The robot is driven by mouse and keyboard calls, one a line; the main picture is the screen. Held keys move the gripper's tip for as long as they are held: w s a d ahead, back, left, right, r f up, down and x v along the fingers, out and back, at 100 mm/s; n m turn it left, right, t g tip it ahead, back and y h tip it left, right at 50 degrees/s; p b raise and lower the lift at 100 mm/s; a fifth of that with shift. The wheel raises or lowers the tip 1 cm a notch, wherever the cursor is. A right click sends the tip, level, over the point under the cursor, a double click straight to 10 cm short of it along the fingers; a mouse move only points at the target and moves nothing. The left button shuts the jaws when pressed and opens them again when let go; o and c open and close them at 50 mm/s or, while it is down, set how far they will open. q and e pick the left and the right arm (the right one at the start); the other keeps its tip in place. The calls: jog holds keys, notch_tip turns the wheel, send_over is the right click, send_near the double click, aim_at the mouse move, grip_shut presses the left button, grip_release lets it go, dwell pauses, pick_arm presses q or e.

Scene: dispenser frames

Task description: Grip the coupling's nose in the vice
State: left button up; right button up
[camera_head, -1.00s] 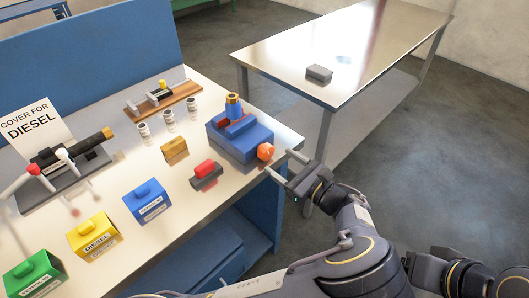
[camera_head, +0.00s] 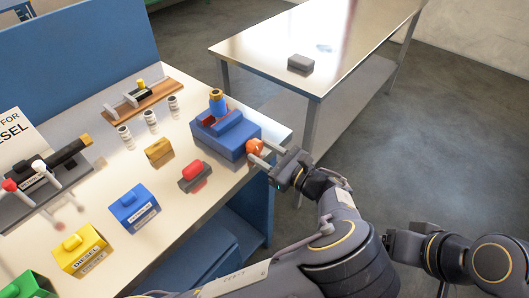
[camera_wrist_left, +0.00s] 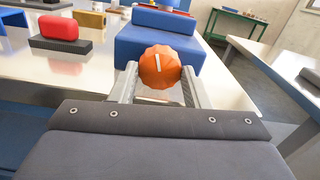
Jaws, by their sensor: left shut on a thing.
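The blue vice (camera_head: 226,138) stands at the right end of the workbench, with red jaw faces at its top. A blue coupling with a brass-coloured top (camera_head: 217,102) stands upright between the jaws; its lower end is hidden. The vice's orange knob (camera_head: 254,147) faces my left gripper (camera_head: 262,153), whose fingers are shut on it from both sides. In the left wrist view the knob (camera_wrist_left: 160,68) shows a white mark line between the fingertips, with the vice body (camera_wrist_left: 158,40) behind it.
A red-topped block (camera_head: 194,175), a brass-coloured block (camera_head: 158,150) and a blue box (camera_head: 134,207) lie left of the vice. Several small white cylinders stand behind. A second table (camera_head: 340,45) with a grey block (camera_head: 301,63) stands across a gap.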

pick_arm(q)
jog(key=shift+r+m+p, duration=0.2)
jog(key=shift+m+p, duration=0.7)
jog(key=shift+p, duration=0.35)
jog(key=shift+m+p, duration=0.7)
jog(key=shift+p, duration=0.05)
jog(key=shift+m+p, duration=0.8)
jog(key=shift+m, duration=0.2)
jog(key=shift+f+m+p, duration=0.15)
jog(key=shift+m+p, duration=0.3)
jog(key=shift+m, duration=0.35)
jog(key=o, duration=1)
jog(key=shift+c, duration=0.2)
jog(key=shift+f, duration=0.1)
